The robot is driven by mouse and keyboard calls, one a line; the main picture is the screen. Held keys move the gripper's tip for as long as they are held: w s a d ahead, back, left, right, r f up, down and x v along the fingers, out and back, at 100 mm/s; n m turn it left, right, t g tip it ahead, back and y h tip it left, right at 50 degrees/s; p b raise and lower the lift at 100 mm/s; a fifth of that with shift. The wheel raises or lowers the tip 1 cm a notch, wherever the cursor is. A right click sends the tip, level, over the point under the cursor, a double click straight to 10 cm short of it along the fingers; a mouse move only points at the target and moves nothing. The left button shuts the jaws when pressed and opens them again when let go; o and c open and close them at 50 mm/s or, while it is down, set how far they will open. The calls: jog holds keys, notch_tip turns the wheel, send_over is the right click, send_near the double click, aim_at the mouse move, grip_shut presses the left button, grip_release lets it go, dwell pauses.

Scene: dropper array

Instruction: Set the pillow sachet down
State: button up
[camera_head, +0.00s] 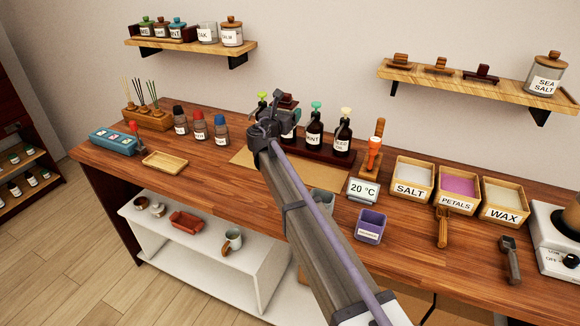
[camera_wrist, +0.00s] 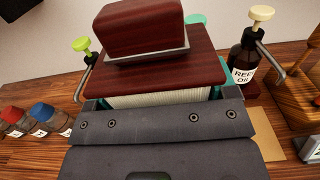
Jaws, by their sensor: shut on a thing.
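My gripper (camera_head: 277,111) is over the back middle of the wooden counter, in front of the pump bottles. In the wrist view my gripper (camera_wrist: 155,100) is shut on a dark red-brown block (camera_wrist: 150,62) with a raised handle-like top and a pale ribbed underside. It looks like a brush or blotter rather than a pillow. The block shows small in the head view (camera_head: 289,101), partly hidden by my wrist. It appears held above the counter; its underside contact is hidden. I cannot make out any other pillow sachet.
Pump bottles, including a mint one (camera_head: 314,131), stand in a dark rack behind a tan mat (camera_head: 244,158). A wooden tray (camera_head: 165,162) lies left, with free counter beside it. A purple bin (camera_head: 370,227), temperature display (camera_head: 362,190) and labelled boxes (camera_head: 412,184) stand right.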

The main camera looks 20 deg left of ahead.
notch_tip(320, 180, down, 18)
jog(key=b, duration=1.8)
jog(key=shift+f, duration=0.25)
jog(key=shift+s+r, duration=0.1)
jog(key=shift+r, duration=0.25)
jog(key=shift+f, duration=0.3)
jog(key=o, duration=0.9)
jog(key=shift+r, duration=0.1)
jog(key=shift+c, duration=0.2)
jog(key=shift+r, duration=0.3)
jog(key=s, duration=1.2)
jog(key=shift+a+f, duration=0.15)
jog(key=shift+a, duration=0.2)
